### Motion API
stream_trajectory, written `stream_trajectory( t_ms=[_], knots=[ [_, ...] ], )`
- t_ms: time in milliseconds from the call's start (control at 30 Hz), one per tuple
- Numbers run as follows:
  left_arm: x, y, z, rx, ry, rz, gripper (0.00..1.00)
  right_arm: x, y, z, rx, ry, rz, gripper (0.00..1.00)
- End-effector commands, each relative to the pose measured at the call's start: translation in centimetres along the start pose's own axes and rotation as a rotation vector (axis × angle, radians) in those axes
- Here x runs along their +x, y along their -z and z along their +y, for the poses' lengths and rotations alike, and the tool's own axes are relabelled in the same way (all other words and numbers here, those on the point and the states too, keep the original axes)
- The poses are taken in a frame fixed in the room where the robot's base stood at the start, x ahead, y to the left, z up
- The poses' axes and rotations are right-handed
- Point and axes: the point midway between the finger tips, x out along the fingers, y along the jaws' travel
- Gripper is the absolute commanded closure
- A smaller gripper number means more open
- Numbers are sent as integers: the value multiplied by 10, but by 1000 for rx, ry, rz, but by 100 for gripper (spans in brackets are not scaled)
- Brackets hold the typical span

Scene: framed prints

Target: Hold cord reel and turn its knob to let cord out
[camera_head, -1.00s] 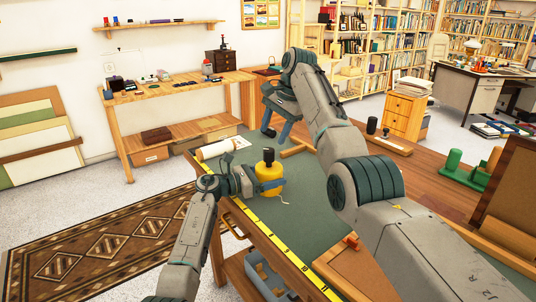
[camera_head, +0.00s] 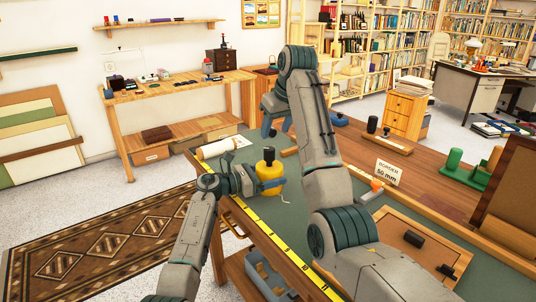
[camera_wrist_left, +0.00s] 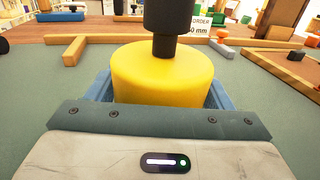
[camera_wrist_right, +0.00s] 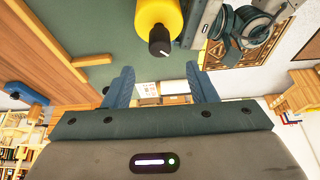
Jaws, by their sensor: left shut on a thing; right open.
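The yellow cord reel (camera_head: 272,173) stands upright on the green mat, with a black knob (camera_head: 268,155) on top. A short pale cord end (camera_head: 284,200) lies on the mat beside it. My left gripper (camera_head: 266,186) is shut on the reel's body. In the left wrist view its blue fingers flank the yellow reel (camera_wrist_left: 160,78), below the knob (camera_wrist_left: 172,25). My right gripper (camera_head: 277,127) is open and empty, beyond the reel and above it. In the right wrist view, the knob (camera_wrist_right: 160,41), with a pale mark, is outside the open fingers (camera_wrist_right: 162,86).
A yellow measuring tape (camera_head: 262,230) runs along the bench's front edge. A paper roll (camera_head: 218,149) lies behind the reel.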

Motion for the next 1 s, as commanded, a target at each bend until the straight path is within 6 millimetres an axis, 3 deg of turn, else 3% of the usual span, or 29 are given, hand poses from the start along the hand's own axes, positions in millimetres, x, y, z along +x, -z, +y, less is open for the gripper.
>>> stream_trajectory(
  t_ms=[500,700,1000],
  knots=[
    [0,0,0,0,0,0,60,94,-1,0,1,2,-4,48],
    [0,0,0,0,0,0,60,109,-1,0,1,1,-2,48],
    [0,0,0,0,0,0,60,110,-1,0,1,1,-1,50]
  ],
)
